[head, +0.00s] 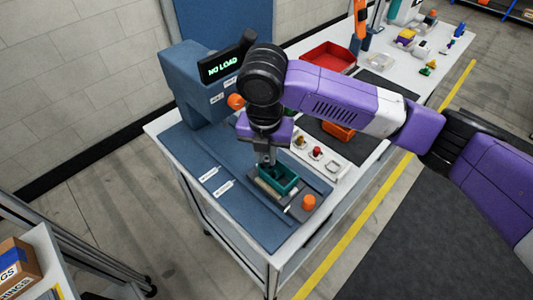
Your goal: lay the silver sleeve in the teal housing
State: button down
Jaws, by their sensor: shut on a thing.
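The teal housing (284,186) is a small open-topped box on the dark fixture plate at the near end of the blue bench. My gripper (266,163) points down over the housing's far left end, with its fingertips close to the rim. It is shut on a small grey piece, seemingly the silver sleeve; little of it shows between the fingers. I cannot tell whether the piece touches the housing. A pale rod-like part lies along the housing's near left side.
An orange knob (309,202) stands right of the housing. A white tray (318,158) with small parts, an orange bin (338,131) and a red bin (328,56) are farther right.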

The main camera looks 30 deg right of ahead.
jog(key=c, duration=1.6)
grip_release()
jog(key=shift+s+f, duration=0.2)
jog(key=shift+f, duration=0.25)
jog(key=shift+c, duration=0.2)
jog(key=shift+r, duration=0.15)
jog(key=shift+w+r+p, duration=0.15)
jog(key=shift+r+p, duration=1)
jog(key=shift+r, duration=0.25)
jog(key=o, duration=0.5)
jog(key=shift+o, duration=0.2)
notch_tip(320, 180, up, 8)
jog(key=b, duration=0.1)
jog(key=shift+s+a, duration=0.3)
jog(key=shift+s, duration=0.05)
